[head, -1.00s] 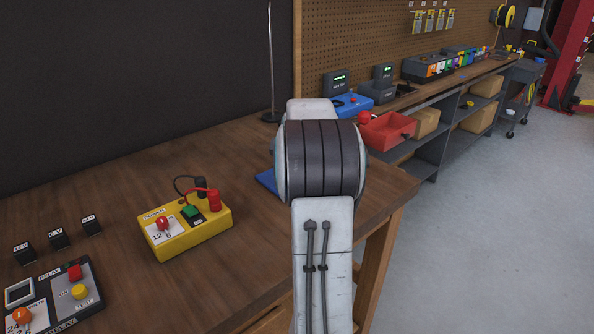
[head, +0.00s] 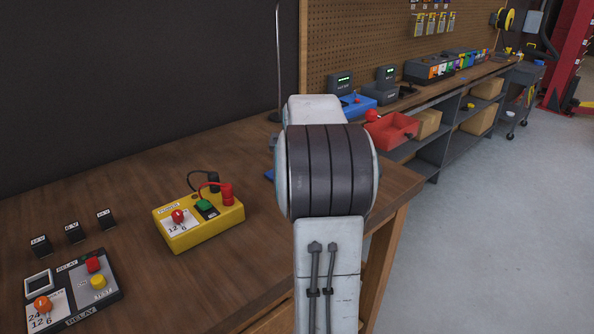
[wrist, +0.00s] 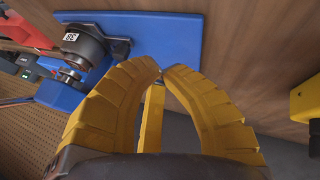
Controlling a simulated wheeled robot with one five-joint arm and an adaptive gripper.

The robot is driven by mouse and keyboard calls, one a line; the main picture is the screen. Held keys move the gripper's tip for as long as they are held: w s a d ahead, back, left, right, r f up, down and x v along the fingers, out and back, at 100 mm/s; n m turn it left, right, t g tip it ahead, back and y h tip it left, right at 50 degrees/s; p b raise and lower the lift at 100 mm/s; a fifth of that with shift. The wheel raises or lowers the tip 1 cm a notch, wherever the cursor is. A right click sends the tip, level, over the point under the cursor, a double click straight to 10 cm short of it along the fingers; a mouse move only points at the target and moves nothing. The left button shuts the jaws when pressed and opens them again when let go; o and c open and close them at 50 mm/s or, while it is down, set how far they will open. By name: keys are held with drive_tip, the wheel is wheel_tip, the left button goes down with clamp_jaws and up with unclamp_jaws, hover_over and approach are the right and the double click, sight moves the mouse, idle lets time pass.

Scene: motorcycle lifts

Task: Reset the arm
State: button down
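My arm stands in the middle of the head view, its pale links and dark banded joint in front of the bench. My gripper is hidden behind the arm there. In the wrist view my gripper (wrist: 163,72) shows yellow ribbed fingers curving together, tips almost touching, with a narrow yellow part between them. I see no object held. The fingers are over a blue plate (wrist: 180,42) that bears a dark round part marked 38 (wrist: 84,42). How far the tips are from the plate is unclear.
A yellow power box (head: 200,225) with two plugs and a relay panel (head: 72,290) sit on the wooden bench (head: 240,250), left of my arm. A thin upright rod (head: 279,60) stands behind. A red bin (head: 392,132) lies beyond. Open floor (head: 480,260) is at right.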

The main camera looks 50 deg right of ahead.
drive_tip(key=shift+v, duration=2.9)
